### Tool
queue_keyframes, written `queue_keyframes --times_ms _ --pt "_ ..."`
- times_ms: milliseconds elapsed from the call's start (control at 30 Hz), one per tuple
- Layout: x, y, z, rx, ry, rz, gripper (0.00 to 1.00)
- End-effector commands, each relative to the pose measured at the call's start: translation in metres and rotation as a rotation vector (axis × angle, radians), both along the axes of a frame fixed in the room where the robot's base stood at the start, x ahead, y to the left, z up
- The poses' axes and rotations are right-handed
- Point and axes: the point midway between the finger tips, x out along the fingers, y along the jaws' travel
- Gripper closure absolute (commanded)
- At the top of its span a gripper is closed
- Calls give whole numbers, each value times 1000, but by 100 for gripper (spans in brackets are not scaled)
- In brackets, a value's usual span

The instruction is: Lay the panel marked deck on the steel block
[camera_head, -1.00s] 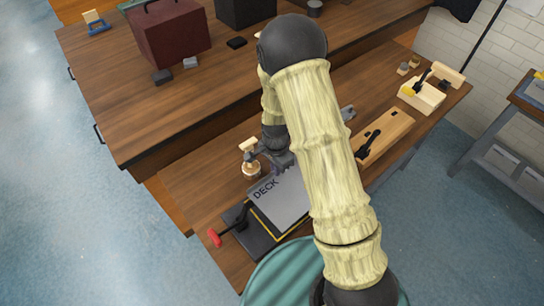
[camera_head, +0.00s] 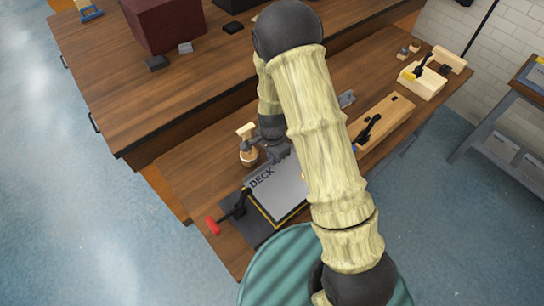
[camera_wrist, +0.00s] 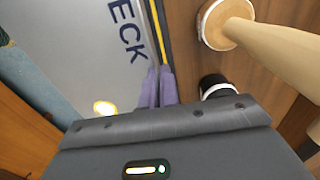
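The grey deck panel (camera_head: 283,194) lies face up on the near bench, with "DECK" along its upper-left edge. The wrist view shows its face and part of the lettering (camera_wrist: 95,45). A yellow strip borders it. A dark base (camera_head: 250,223) shows beyond its lower-left side; I cannot tell whether this is the steel block. My gripper (camera_head: 277,157) is at the panel's upper edge. In the wrist view its fingers (camera_wrist: 160,88) are close together and straddle that edge, seemingly shut on it; the contact itself is hidden. My arm hides the panel's right side.
A wooden piece with a pale round base (camera_head: 248,152) is close beside my gripper.

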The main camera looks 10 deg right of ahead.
Motion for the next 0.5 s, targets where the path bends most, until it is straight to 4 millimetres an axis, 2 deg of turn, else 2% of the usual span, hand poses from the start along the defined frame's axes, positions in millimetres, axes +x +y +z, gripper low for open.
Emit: queue_keyframes --times_ms 100,500 --pt "0 -1 -13 1 -1 -1 100" --pt "0 1 -38 0 0 3 100"
